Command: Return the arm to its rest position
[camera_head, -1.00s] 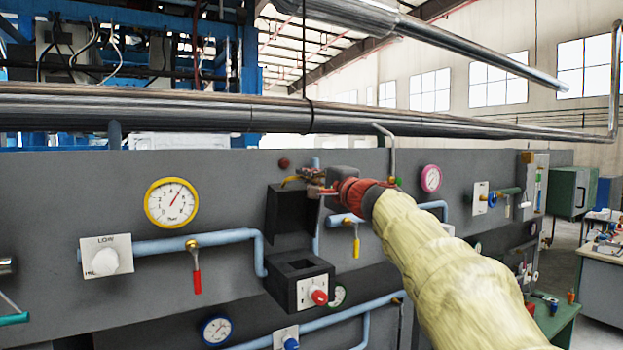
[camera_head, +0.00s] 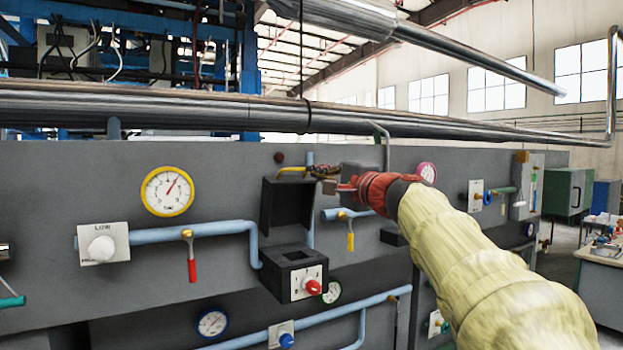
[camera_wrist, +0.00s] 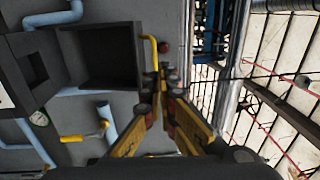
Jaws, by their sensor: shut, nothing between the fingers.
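My arm in its yellow cover reaches in from the lower right of the head view. My gripper (camera_head: 326,180) is at its far end, in front of the grey panel (camera_head: 110,190). In the wrist view my gripper (camera_wrist: 160,80) shows two yellow-edged fingers that come together at the tips, with nothing between them. The tips are near a yellow bent handle (camera_wrist: 150,48) at the edge of a black open box (camera_wrist: 100,55). I cannot tell whether they touch it. In the head view the tips are small and partly hidden by the red wrist part.
The panel carries a yellow-rimmed gauge (camera_head: 167,191), a red-handled valve (camera_head: 190,258), a black switch box with a red knob (camera_head: 313,287) and blue pipes (camera_head: 200,229). A long steel pipe (camera_head: 180,108) runs above. A bench (camera_head: 600,275) stands at the far right.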

